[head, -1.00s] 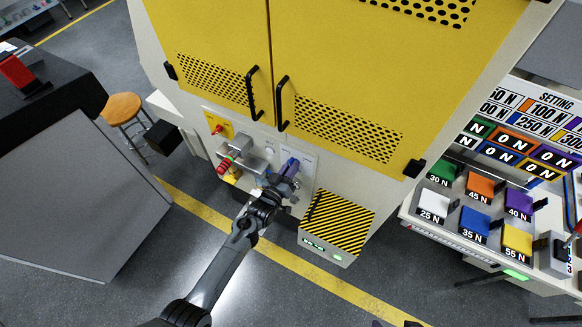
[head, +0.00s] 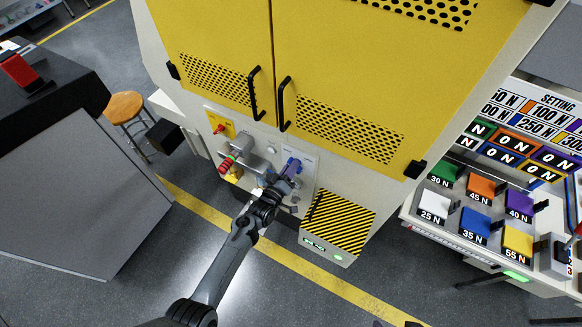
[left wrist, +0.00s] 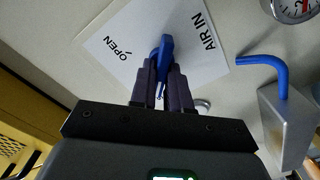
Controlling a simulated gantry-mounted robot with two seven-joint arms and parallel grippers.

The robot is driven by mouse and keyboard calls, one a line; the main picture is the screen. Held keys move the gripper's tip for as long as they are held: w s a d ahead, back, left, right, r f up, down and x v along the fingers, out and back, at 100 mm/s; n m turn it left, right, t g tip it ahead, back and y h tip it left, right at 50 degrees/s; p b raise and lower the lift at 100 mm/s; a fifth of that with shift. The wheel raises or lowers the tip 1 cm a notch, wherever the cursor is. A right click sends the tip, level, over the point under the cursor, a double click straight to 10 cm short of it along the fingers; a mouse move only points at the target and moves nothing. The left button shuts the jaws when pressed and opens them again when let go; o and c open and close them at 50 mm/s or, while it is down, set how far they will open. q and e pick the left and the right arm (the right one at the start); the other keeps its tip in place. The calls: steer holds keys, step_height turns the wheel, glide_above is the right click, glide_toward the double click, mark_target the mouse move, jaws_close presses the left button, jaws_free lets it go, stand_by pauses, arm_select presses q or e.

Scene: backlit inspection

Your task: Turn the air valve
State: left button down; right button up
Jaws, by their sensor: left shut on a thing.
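The air valve's blue handle (left wrist: 166,52) shows in the left wrist view, in front of a white plate (left wrist: 120,28) printed "AIR IN" and "OPEN". My left gripper (left wrist: 160,85) is shut on this handle, with its dark fingers on both sides of it. In the head view the handle (head: 292,165) sits on the lower front of the yellow cabinet, and my left gripper (head: 283,178) reaches it from below. The valve body is mostly hidden behind the fingers. My right gripper is not in view.
A blue hose (left wrist: 270,66) and a gauge (left wrist: 293,8) are beside the plate. A striped box (head: 338,220) stands to the right. Black door handles (head: 254,94) are above.

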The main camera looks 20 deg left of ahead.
arm_select(q)
steer(key=c, duration=1.2)
jaws_free()
steer(key=shift+s, duration=0.1)
steer(key=s, duration=0.3)
steer(key=s+a+p, duration=0.1)
steer(key=s, duration=0.6)
steer(key=shift+s+a, duration=0.15)
steer(key=shift+s, duration=0.15)
